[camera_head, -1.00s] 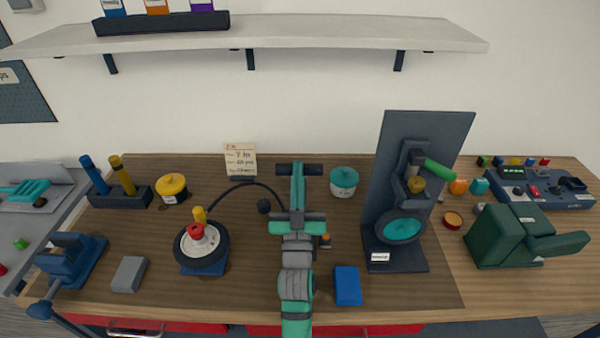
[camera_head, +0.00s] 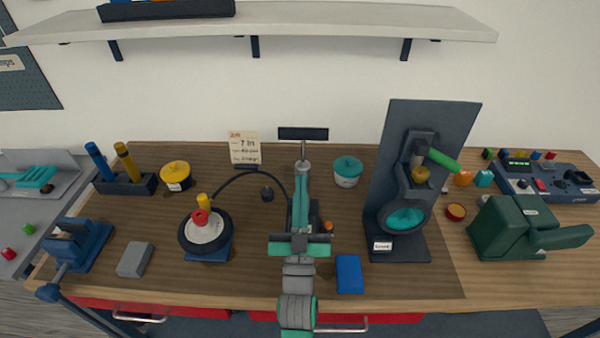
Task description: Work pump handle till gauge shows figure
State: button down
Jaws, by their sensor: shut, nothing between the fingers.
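The pump has a dark T-handle (camera_head: 303,133), raised with a short length of bare rod showing above its teal barrel (camera_head: 303,200). My gripper (camera_head: 300,240) is in front of the lower barrel, below and apart from the handle. It is shut and empty; its fingertips are hard to make out. A black hose runs from behind the barrel to the wheel (camera_head: 205,232) at the left. The pump's foot is hidden by my arm.
A blue box (camera_head: 349,273) lies close right of my arm, and a teal-lidded pot (camera_head: 347,171) stands behind right. A tall dark stand (camera_head: 429,130) is further right. A grey block (camera_head: 135,260) and blue vise (camera_head: 78,245) are left. A shelf (camera_head: 330,20) overhangs the back.

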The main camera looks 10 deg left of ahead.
jog(key=shift+s+f, duration=0.25)
jog(key=shift+s, duration=0.3)
jog(key=shift+w, duration=0.1)
dwell(0.8)
